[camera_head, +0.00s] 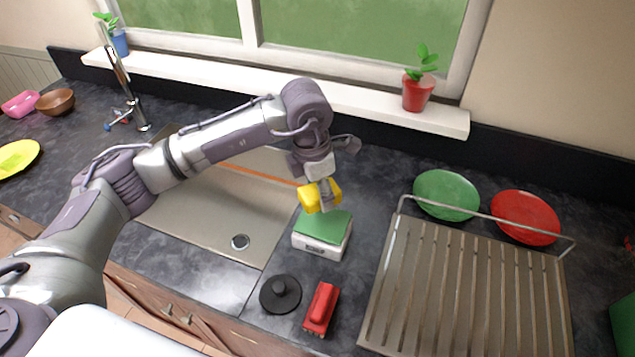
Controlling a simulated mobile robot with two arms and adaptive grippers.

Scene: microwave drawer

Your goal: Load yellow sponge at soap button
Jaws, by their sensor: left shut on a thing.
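My left gripper (324,198) is shut on the yellow sponge (308,197) and points down. It holds the sponge just above a white box with a green top (320,240), which stands on the counter right of the sink. The green top looks like a pad. I cannot tell whether the sponge touches it. No part clearly marked as a soap button can be made out; the gripper and sponge cover some of the box's back edge. My right gripper is not in view.
A black round lid (280,293) and a red brush-like object (321,308) lie in front of the box. A slatted dish rack (460,285) with a green plate (446,194) and red plate (526,217) stands right. The sink (215,215) lies left, under my arm.

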